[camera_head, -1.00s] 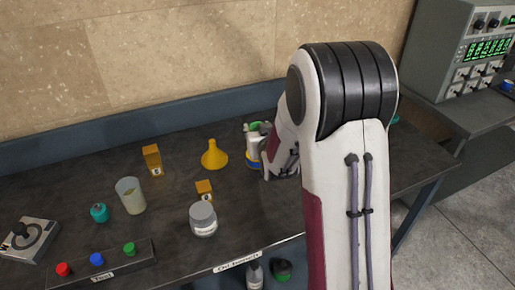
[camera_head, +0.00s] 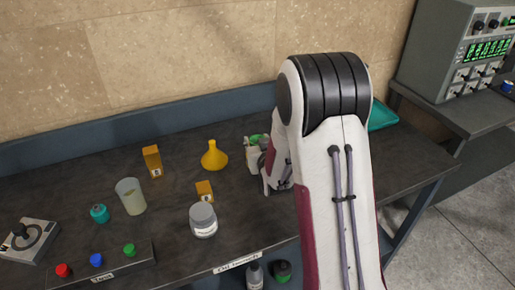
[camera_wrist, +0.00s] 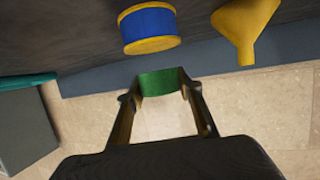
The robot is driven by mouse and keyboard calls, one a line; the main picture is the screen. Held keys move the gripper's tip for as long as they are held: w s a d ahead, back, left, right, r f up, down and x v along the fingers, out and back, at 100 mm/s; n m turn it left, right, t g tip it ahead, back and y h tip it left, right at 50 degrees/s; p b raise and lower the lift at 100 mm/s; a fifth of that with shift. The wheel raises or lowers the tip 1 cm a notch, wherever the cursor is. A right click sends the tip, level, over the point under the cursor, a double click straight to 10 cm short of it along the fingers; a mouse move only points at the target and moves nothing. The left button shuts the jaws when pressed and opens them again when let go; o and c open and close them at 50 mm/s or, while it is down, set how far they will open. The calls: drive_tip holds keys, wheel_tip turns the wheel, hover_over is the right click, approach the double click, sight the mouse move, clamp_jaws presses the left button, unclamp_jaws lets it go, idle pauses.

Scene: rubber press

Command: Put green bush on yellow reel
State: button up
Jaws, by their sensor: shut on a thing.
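My gripper (camera_wrist: 163,92) is shut on the green bush (camera_wrist: 160,82), which sits between its two fingertips in the wrist view. In the head view, the green bush (camera_head: 256,140) shows as a small green patch beside my arm. The yellow reel (camera_wrist: 148,28), with a blue band around its middle, is beyond the bush in the wrist view, with a gap between them in the picture. In the head view now, my gripper and arm hide the reel.
A yellow funnel (camera_head: 214,156) stands left of my gripper. A teal tray (camera_head: 383,115) lies to the right.

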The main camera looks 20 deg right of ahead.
drive_tip(key=shift+f, duration=1.35)
drive_tip(key=shift+f, duration=0.15)
drive_tip(key=o, duration=1)
drive_tip(key=shift+r, duration=0.2)
drive_tip(key=shift+v, duration=3.75)
